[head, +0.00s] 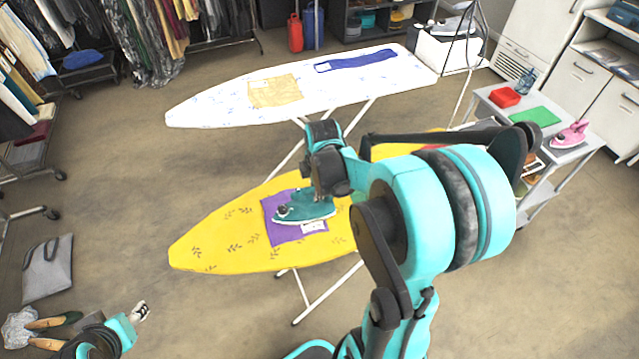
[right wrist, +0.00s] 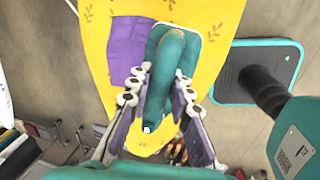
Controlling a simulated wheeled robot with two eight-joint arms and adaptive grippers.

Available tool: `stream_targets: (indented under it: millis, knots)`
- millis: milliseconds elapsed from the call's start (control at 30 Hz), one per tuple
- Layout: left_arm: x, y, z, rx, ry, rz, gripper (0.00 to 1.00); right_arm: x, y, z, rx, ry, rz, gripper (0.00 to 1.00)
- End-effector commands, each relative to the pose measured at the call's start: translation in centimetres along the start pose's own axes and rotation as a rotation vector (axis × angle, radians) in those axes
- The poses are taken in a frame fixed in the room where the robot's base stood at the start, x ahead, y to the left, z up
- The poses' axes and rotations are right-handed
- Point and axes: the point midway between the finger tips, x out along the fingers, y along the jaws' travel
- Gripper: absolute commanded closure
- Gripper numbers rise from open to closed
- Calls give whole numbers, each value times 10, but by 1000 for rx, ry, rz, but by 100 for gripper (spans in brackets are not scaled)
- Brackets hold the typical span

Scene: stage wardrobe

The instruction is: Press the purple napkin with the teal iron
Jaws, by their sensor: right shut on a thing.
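The purple napkin (head: 285,232) lies on the yellow ironing board (head: 215,250), with a small white patch near its right side. The teal iron (head: 300,210) is over the napkin and hides part of it. My right gripper (head: 320,190) is shut on the iron's handle. In the right wrist view its fingers (right wrist: 158,92) grip both sides of the handle of the iron (right wrist: 172,50), and the napkin (right wrist: 127,45) shows to the left. I cannot tell whether the soleplate touches the cloth. My left gripper (head: 141,311) is low at the left, away from the board; its jaws are too small to judge.
A white ironing board (head: 200,108) with a tan cloth (head: 275,91) and a blue cloth (head: 356,60) stands behind. A cart at the right holds a pink iron (head: 570,134), a green cloth (head: 535,116) and a red container (head: 504,97). A grey bag (head: 48,270) is on the floor.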

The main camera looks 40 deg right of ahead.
Motion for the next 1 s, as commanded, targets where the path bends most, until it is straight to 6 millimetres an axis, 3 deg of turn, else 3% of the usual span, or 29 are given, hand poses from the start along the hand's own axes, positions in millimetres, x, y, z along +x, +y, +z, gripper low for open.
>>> stream_targets:
  millis: [267,700,1000]
  knots:
    - [2,0,2,0,0,0,53,2,0,10,-89,18,-1,100]
    - [36,0,26,0,0,0,53,52,-10,10,-88,17,-1,100]
    - [40,0,29,0,0,0,53,60,-12,10,-87,17,-1,100]
